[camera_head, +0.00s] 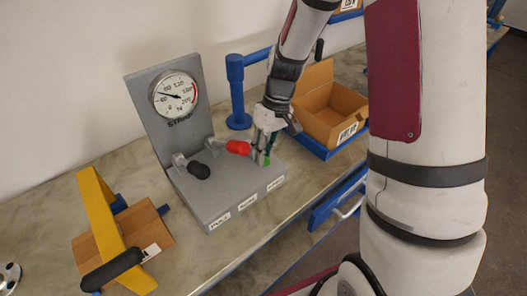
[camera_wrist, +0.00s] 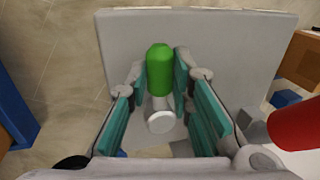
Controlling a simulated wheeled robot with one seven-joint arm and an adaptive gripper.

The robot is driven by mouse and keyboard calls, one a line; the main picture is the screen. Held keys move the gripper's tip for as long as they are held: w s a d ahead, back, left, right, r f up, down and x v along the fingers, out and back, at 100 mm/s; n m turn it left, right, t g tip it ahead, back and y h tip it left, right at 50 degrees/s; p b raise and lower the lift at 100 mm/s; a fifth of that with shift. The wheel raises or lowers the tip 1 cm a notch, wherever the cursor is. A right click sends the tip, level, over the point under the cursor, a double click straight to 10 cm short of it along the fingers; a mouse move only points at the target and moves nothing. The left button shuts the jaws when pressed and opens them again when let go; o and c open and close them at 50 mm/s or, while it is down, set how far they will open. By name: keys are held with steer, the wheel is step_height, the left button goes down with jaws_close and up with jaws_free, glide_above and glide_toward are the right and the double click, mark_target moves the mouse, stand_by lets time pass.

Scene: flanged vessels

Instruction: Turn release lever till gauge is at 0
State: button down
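A grey panel unit (camera_head: 235,200) stands on the worktop and carries a round gauge (camera_head: 175,95). The gauge needle points to the left, away from the red band, at roughly 60; the small numbers are hard to read. Three levers stand on the base: a black-handled one (camera_head: 199,170), a red-handled one (camera_head: 238,147) and a green-handled one (camera_head: 267,159). My gripper (camera_head: 264,150) is open at the green lever. In the wrist view the green handle (camera_wrist: 160,70) lies between my teal finger pads (camera_wrist: 163,95); firm contact is not visible.
The red handle (camera_wrist: 297,126) is close to my gripper's right side in the wrist view. A blue post (camera_head: 237,90) and an open cardboard box (camera_head: 330,110) in a blue tray stand behind. A yellow frame (camera_head: 101,220) with a black handle is at left. The front worktop strip is clear.

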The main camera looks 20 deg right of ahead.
steer(key=shift+d+n, duration=0.15)
steer(key=shift+n, duration=0.15)
steer(key=n, duration=0.1)
steer(key=w+d+n, duration=0.1)
steer(key=n, duration=0.1)
steer(key=shift+w+d+n+g, duration=0.15)
steer(key=shift+d+n+g, duration=0.15)
steer(key=shift+g, duration=0.1)
steer(key=n, duration=0.1)
steer(key=w+d+n+h, duration=0.1)
steer(key=n, duration=0.1)
steer(key=shift+w+n+g, duration=0.25)
steer(key=shift+n+g, duration=0.05)
steer(key=shift+g, duration=0.1)
steer(key=w+n, duration=0.1)
steer(key=n+h, duration=0.1)
steer(key=n, duration=0.1)
steer(key=shift+w+d+n+b, duration=0.3)
steer(key=shift+w+b, duration=0.05)
steer(key=shift+w, duration=0.05)
steer(key=shift+w+n+h, duration=0.25)
steer(key=shift+w+n, duration=0.2)
steer(key=shift+n, duration=0.45)
steer(key=shift+w+n+h, duration=0.25)
steer(key=shift+w+n, duration=0.2)
steer(key=shift+n, duration=0.45)
steer(key=c, duration=1.4)
jaws_free()
steer(key=shift+r, duration=0.1)
